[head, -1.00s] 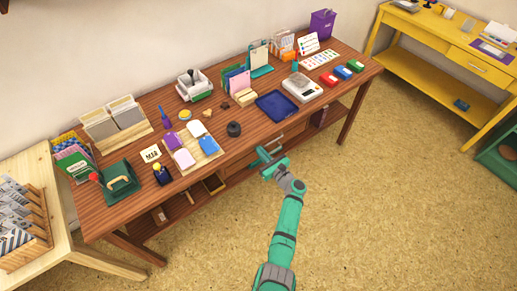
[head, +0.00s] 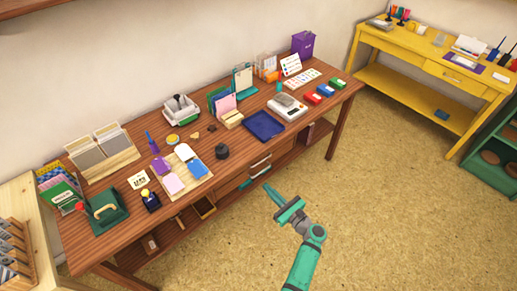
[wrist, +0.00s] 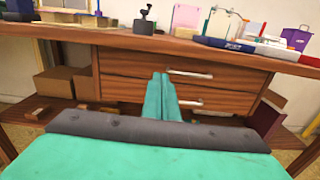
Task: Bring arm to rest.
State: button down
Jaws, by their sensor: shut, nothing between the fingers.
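My gripper (head: 268,187) is teal and hangs in front of the wooden desk (head: 232,169), clear of its front edge. In the wrist view its two fingers (wrist: 160,82) lie together, shut and empty. They point at the desk's two drawers (wrist: 184,72), which have metal handles. The red, blue and green inkpads (head: 324,90) sit in a row at the desk's right end. A dark round object (head: 222,152) stands near the front edge, beside a wooden board with purple, white and blue pads (head: 186,172).
A dark blue tray (head: 263,126) and a white scale (head: 288,107) lie on the desk. A yellow table (head: 424,93) and a green shelf (head: 494,150) stand at the right. The floor (head: 390,215) around my arm is open.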

jog(key=s+a+f+n+g+h, duration=0.3)
jog(key=s+a+f+n+h, duration=0.15)
jog(key=s+f, duration=0.75)
jog(key=s+f+n+g+h, duration=0.15)
jog(key=s+n+h, duration=0.4)
jog(key=s, duration=0.95)
jog(key=s+r+n+t+h, duration=0.1)
jog(key=s+r+n+t, duration=0.1)
jog(key=s+r+n, duration=0.8)
jog(key=s+a+r+n+t, duration=0.1)
jog(key=s+a+r+n, duration=0.1)
jog(key=r, duration=0.8)
jog(key=s+a+r+n+t, duration=0.2)
jog(key=s+r+n, duration=0.3)
jog(key=r, duration=0.5)
jog(key=shift+s+r+n, duration=0.25)
jog(key=shift+s+n, duration=0.05)
jog(key=shift+n, duration=0.8)
jog(key=shift+w, duration=0.1)
